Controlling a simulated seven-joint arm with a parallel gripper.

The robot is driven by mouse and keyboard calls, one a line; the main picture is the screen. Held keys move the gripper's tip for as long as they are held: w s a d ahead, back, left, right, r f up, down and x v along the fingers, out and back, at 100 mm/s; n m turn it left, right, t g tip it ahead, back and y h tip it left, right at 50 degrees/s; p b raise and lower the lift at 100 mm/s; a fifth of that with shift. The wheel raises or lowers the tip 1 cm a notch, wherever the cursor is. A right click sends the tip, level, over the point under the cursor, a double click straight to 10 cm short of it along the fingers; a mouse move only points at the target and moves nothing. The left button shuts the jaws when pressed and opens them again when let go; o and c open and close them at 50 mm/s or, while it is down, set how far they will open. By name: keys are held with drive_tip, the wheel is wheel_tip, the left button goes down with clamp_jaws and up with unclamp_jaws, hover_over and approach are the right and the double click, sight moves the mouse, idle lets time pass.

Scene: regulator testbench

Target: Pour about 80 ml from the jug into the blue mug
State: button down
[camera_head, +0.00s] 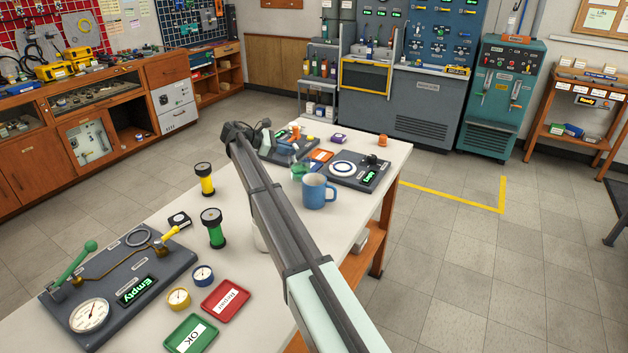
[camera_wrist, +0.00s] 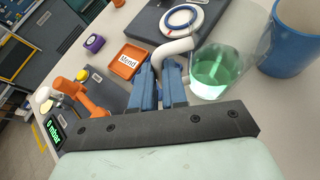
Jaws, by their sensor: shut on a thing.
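The blue mug (camera_head: 319,191) stands upright on the white bench; it also shows at the upper right of the wrist view (camera_wrist: 292,38). The jug (camera_wrist: 212,72) is clear, with green liquid in it and a white handle. In the wrist view my gripper (camera_wrist: 160,82) has its blue fingers shut on that handle. The jug is close beside the mug, its clear side towards it. In the head view the jug (camera_head: 298,173) is small, just left of the mug. I cannot tell how far it is tilted or whether liquid is flowing.
A dark plate with a white, blue-ringed disc (camera_head: 342,169) lies behind the mug. An orange tray (camera_wrist: 128,60) and a purple box (camera_head: 338,138) are near. A green-banded cylinder (camera_head: 213,228), red tray (camera_head: 226,300) and gauge board (camera_head: 115,285) occupy the near bench.

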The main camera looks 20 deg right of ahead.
drive_tip(key=s+r+m+t, duration=0.1)
drive_tip(key=r, duration=0.1)
drive_tip(key=s+r+m+t, duration=0.1)
drive_tip(key=s+r, duration=0.1)
drive_tip(key=s+r+m, duration=0.1)
drive_tip(key=s+r, duration=0.1)
drive_tip(key=r, duration=0.1)
drive_tip(key=shift+s+d+t+y, duration=0.15)
drive_tip(key=shift+d+t+y, duration=0.15)
drive_tip(key=shift+d+t, duration=0.1)
drive_tip(key=shift+s+d+r+m+t, duration=0.15)
drive_tip(key=shift+s+r+m+t, duration=1.05)
drive_tip(key=shift+m, duration=0.3)
drive_tip(key=shift+s+r+m, duration=0.3)
drive_tip(key=shift+s+r, duration=0.1)
drive_tip(key=shift+s+d+f+m+t, duration=0.15)
drive_tip(key=shift+s+f+m+t, duration=0.05)
drive_tip(key=shift+s+m+t, duration=0.4)
drive_tip(key=shift+s+d+r+m, duration=0.1)
drive_tip(key=shift+s+r+m, duration=0.15)
drive_tip(key=shift+s, duration=0.25)
drive_tip(key=shift+s+r+m, duration=0.1)
drive_tip(key=shift+s+m, duration=0.15)
drive_tip(key=shift+s, duration=0.25)
idle(0.3)
